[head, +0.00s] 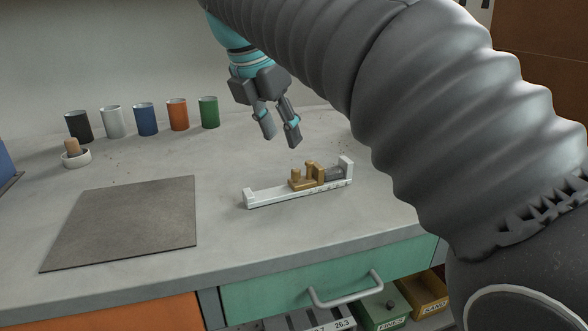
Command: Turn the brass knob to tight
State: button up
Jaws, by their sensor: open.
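A small white rail fixture (270,198) lies on the concrete bench, right of centre. On its right half sits a brass-coloured part (301,178) with upright pieces, and a dark grey cylinder (334,174) lies beside it near the white end block. Which brass piece is the knob, and whether any dial marks show, I cannot tell at this size. My gripper (279,138) is above and slightly behind the fixture, fingers pointing down, open and empty, apart from the brass part.
A dark square mat (125,222) lies to the left. Several coloured cups (145,119) stand in a row at the back left, with a small white dish holding a cork-like piece (73,150) in front. A green drawer (320,283) is below the bench's front edge.

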aim_at(295, 170)
jog(key=b+x, duration=0.1)
jog(key=x, duration=0.8)
jog(key=shift+b, duration=0.3)
grip_shut()
